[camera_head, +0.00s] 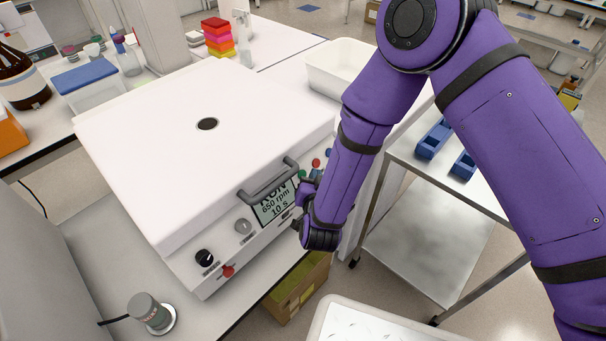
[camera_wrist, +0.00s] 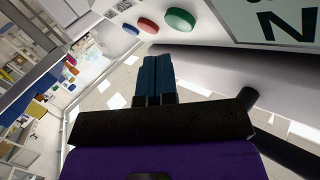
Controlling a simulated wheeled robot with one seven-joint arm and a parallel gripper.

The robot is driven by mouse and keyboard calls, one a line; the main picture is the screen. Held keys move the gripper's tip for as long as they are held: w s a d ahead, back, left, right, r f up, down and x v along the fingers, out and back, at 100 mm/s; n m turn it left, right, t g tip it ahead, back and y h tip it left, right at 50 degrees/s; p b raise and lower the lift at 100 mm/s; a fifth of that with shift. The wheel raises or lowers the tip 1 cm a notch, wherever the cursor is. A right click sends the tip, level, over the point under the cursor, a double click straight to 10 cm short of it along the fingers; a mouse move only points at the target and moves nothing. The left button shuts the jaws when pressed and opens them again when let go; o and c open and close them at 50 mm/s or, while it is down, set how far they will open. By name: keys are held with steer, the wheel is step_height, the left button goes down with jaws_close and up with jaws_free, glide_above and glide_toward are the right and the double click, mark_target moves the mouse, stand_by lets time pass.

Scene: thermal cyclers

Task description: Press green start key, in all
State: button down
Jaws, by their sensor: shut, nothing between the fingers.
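A white lidded machine (camera_head: 200,140) stands on the bench, its lid down. Its front display (camera_head: 275,205) reads RUN, 650 rpm, 10 s; part of it shows in the wrist view (camera_wrist: 275,22). Beside the display, the wrist view shows a round green key (camera_wrist: 180,20), then a red key (camera_wrist: 149,26) and a blue key (camera_wrist: 130,30). The red key shows small in the head view (camera_head: 316,163). My gripper (camera_wrist: 158,58) is shut and empty. Its blue fingertips sit just below the green and red keys in the wrist view, with a visible gap.
A grey handle (camera_head: 268,183) juts out over the display. Knobs, one black (camera_head: 204,257), and a red button (camera_head: 228,271) line the front panel to the left. A grey capped object (camera_head: 149,311) stands on the bench. A steel cart (camera_head: 430,225) is to the right.

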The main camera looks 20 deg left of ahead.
steer(key=shift+s+d+r, duration=0.25)
steer(key=shift+d+r, duration=0.05)
steer(key=shift+d, duration=0.25)
steer(key=shift+s+d+r, duration=0.2)
steer(key=shift+d+r, duration=0.05)
steer(key=shift+d, duration=0.35)
steer(key=shift+s+d+r, duration=0.25)
steer(key=shift+d+r, duration=0.05)
steer(key=shift+d, duration=0.25)
